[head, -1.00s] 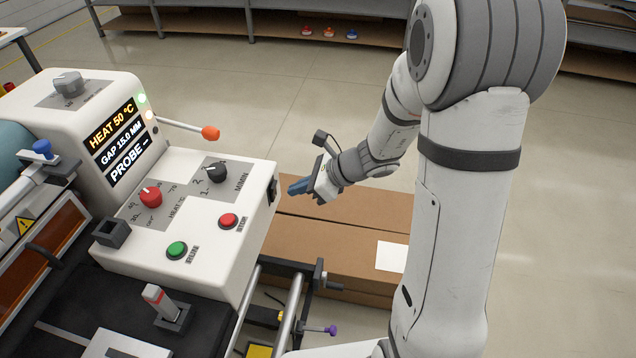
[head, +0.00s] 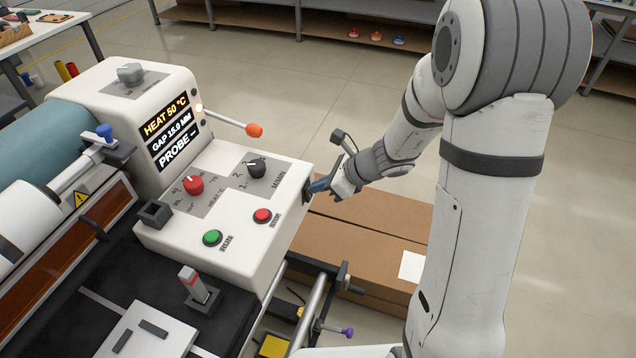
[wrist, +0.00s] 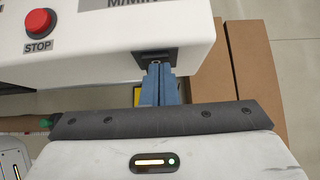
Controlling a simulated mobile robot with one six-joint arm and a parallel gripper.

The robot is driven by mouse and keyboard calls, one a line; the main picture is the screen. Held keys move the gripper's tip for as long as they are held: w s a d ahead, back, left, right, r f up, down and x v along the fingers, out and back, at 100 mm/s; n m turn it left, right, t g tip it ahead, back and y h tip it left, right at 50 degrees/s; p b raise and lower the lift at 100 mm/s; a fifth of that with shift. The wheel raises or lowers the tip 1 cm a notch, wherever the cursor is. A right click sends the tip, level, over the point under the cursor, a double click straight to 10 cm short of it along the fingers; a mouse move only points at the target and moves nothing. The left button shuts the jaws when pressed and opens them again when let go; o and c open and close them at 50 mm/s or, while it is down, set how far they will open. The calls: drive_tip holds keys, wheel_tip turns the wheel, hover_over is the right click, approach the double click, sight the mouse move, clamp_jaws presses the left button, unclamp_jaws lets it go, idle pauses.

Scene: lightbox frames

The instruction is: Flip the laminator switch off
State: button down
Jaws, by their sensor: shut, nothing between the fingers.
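The laminator's white control console (head: 222,215) stands at left centre in the head view. The black switch (head: 306,191) is set in its right end face; in the wrist view the switch recess (wrist: 148,56) shows at the top centre. My gripper (head: 314,187) is shut, with nothing held. Its blue fingertips (wrist: 157,68) are at the switch and appear to touch it. The fingers partly cover the switch, so its rocker position cannot be read. The display reads HEAT 50 °C.
Red STOP (head: 262,216) and green RUN (head: 212,238) buttons sit on the console top, near a red knob (head: 193,185) and a black knob (head: 256,168). An orange-tipped lever (head: 254,130) sticks out behind. Cardboard boxes (head: 370,235) lie on the floor below my gripper.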

drive_tip(key=shift+s+a, duration=0.1)
drive_tip(key=shift+a, duration=0.1)
drive_tip(key=shift+a+r+p, duration=0.1)
drive_tip(key=shift+r+p, duration=0.55)
drive_tip(key=shift+r, duration=0.2)
drive_tip(key=shift+f, duration=0.1)
drive_tip(key=p+v, duration=0.1)
drive_tip(key=v, duration=1.2)
drive_tip(key=shift+d+f, duration=0.25)
drive_tip(key=shift+d, duration=0.2)
drive_tip(key=shift+s, duration=0.15)
